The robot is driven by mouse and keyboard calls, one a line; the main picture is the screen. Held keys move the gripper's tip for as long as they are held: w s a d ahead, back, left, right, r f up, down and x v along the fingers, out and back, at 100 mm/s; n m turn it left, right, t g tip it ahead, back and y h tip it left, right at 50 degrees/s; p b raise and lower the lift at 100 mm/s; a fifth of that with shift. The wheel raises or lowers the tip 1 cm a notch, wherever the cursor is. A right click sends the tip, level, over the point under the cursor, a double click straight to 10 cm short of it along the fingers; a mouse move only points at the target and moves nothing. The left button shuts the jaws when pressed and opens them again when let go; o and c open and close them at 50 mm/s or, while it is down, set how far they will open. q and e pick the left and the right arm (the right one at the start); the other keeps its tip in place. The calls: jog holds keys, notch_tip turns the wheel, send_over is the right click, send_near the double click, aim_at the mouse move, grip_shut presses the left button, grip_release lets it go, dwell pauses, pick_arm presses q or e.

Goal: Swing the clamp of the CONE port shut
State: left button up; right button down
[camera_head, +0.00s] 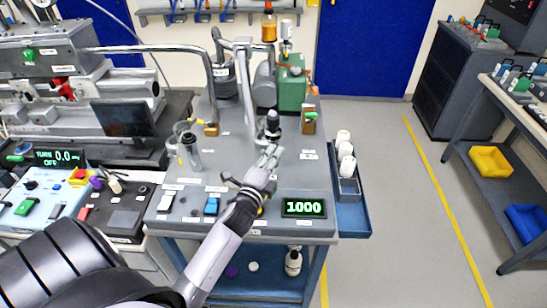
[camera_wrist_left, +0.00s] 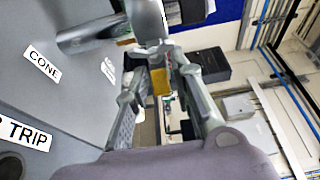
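My left gripper (camera_head: 271,150) reaches in from below over the grey bench top. Its fingers point away from me, towards a dark upright fitting (camera_head: 272,122). In the left wrist view the gripper (camera_wrist_left: 158,55) has its fingers apart, with a gap between them. A light grey post (camera_wrist_left: 148,18) stands just beyond the tips; I cannot tell whether they touch it. The CONE label (camera_wrist_left: 43,63) lies on the bench to the left. A grey rounded bar (camera_wrist_left: 92,34) lies beyond the label. I cannot make out the clamp's position with certainty. My right gripper is not in view.
A lit display reading 1000 (camera_head: 303,207) and a blue switch (camera_head: 211,206) sit at the bench's front. A green box (camera_head: 291,84) and bent pipes stand behind. White bottles stand in a blue side tray (camera_head: 352,216).

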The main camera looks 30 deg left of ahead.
pick_arm(q)
grip_shut()
dwell(0.4)
jog(key=shift+w+a+f+y, duration=0.1)
jog(key=shift+y, duration=0.2)
